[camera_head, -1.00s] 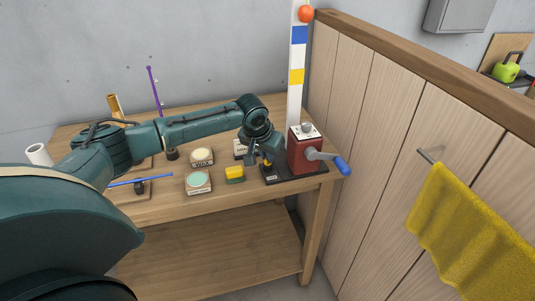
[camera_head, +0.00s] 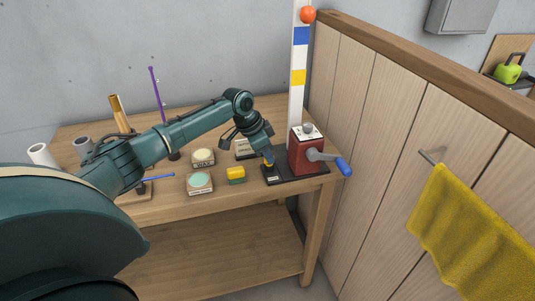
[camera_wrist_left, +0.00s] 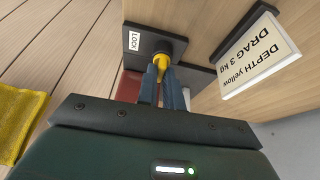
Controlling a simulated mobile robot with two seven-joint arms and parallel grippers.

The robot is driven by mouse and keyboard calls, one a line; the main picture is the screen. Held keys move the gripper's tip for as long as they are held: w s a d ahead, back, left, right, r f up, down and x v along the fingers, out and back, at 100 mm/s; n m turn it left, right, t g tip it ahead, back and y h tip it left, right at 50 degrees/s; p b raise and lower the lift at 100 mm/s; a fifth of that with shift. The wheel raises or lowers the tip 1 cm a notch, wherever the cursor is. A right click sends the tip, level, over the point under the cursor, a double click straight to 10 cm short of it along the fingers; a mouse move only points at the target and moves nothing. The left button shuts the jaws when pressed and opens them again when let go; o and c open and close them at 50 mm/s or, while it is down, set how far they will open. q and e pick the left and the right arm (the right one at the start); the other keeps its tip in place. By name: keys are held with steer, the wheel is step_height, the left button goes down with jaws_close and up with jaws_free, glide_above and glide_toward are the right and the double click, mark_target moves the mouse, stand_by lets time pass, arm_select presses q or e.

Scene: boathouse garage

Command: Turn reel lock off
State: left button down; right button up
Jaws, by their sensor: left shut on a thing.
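The red reel (camera_head: 306,152) with a blue-handled crank (camera_head: 342,165) stands on a black base (camera_head: 296,177) at the right end of the workbench. A small yellow lock knob (camera_wrist_left: 162,61) sits on that base beside a white LOCK label (camera_wrist_left: 134,41). My left gripper (camera_head: 269,160) reaches down to the knob from above. In the left wrist view its two blue-grey fingers (camera_wrist_left: 161,82) are shut on the knob, whose lower part the fingers hide. Which way the knob is turned cannot be told. My right gripper is not in view.
A sign (camera_wrist_left: 258,52) reading DEPTH yellow, DRAG 3 kg stands near the base. A wooden partition (camera_head: 380,130) with a yellow towel (camera_head: 460,225) borders the right side.

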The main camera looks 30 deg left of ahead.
arm_select(q)
steer(key=shift+f, duration=0.1)
stand_by(0.3)
steer(key=c, duration=1.5)
jaws_free()
steer(key=shift+c, duration=0.2)
steer(key=b+v, duration=0.1)
steer(key=v, duration=1.2)
steer(key=shift+a+b, duration=0.15)
steer(key=shift+b, duration=0.15)
steer(key=shift+w, duration=0.1)
